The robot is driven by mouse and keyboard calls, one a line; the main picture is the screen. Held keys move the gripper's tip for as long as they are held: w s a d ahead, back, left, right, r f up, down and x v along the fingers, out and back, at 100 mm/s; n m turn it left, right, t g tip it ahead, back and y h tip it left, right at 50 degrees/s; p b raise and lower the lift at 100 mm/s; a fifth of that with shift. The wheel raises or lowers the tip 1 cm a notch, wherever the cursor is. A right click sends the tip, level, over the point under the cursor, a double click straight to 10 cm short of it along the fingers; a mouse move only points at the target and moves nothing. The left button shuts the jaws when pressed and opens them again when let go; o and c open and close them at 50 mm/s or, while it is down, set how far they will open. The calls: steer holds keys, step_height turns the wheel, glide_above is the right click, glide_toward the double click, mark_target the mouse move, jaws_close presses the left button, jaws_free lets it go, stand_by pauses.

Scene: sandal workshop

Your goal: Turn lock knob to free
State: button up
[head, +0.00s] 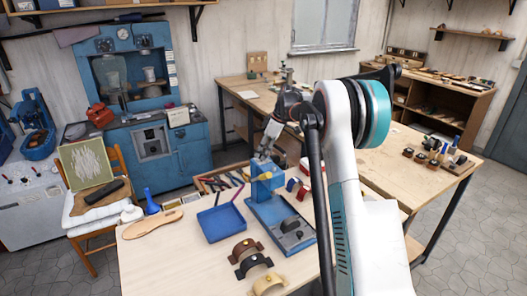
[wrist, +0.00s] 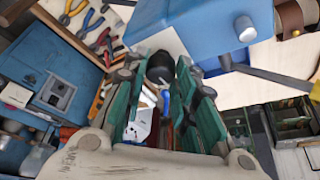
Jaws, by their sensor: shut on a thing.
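A blue bench press (head: 267,188) stands on a blue base plate (head: 262,208) on the light wooden table. Its blue body (wrist: 205,22) fills the upper part of the wrist view. A round black knob (wrist: 160,66) sits at the side of this body. My gripper (wrist: 162,82), with green-padded fingers, is shut on the black knob, one finger on each side. In the head view my gripper (head: 268,143) reaches down just behind the top of the press. Any mark showing the knob's lock position is hidden.
A blue tray (head: 222,223) lies left of the press, and a wooden tool tray (head: 208,184) lies behind it. Several sandal straps (head: 248,250) stand in front. A grey lever (wrist: 272,76) juts from the press near my fingers.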

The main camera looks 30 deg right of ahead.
steer(key=o, duration=1)
steer(key=shift+o, duration=0.2)
steer(key=shift+r, duration=0.1)
steer(key=v, duration=1.1)
steer(key=shift+d+r, duration=0.25)
steer(key=shift+r, duration=0.05)
steer(key=shift+s, duration=0.15)
